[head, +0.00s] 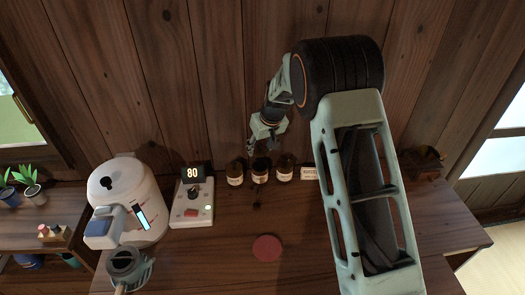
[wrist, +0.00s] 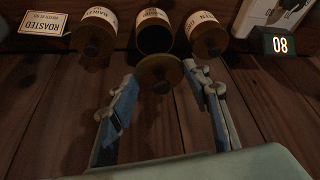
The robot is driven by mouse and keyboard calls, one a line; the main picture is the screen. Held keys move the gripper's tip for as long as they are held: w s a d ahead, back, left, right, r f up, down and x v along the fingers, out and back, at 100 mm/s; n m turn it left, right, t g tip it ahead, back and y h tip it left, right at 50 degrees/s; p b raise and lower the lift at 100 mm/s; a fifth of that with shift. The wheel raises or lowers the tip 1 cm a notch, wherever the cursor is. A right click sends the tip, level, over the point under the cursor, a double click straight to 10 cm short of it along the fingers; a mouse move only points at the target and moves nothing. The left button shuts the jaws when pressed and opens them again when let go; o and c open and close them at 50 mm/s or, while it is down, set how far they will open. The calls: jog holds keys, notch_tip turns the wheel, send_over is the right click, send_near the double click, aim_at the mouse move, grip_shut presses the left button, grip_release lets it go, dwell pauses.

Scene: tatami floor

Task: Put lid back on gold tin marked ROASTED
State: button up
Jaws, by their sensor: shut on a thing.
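Three dark tins with pale labels stand in a row against the wooden wall. The middle tin (wrist: 155,40) (head: 260,167) is open, its dark inside showing; its label is too dim to read. The left tin in the wrist view (wrist: 97,32) and the right tin (wrist: 207,35) have knobbed lids on. My gripper (wrist: 160,76) is shut on a round brassy lid (wrist: 161,68) with a small knob, held between the fingertips in front of the middle tin, apart from it. In the head view my gripper (head: 252,148) is small and dark above the tins.
A ROASTED card (wrist: 42,24) (head: 310,173) stands beside the end tin. A control box reading 80 (head: 192,202) and a white cooker (head: 126,200) stand left in the head view. A red disc (head: 267,247) lies on the clear wooden counter in front.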

jog(key=shift+f+b, duration=1.5)
jog(key=shift+f, duration=1.35)
jog(key=shift+f+b, duration=0.3)
jog(key=shift+f, duration=0.05)
jog(key=shift+b, duration=0.5)
jog(key=shift+f+b, duration=0.2)
jog(key=shift+b, duration=0.4)
dwell(0.5)
jog(key=o, duration=1)
jog(key=shift+o, duration=0.7)
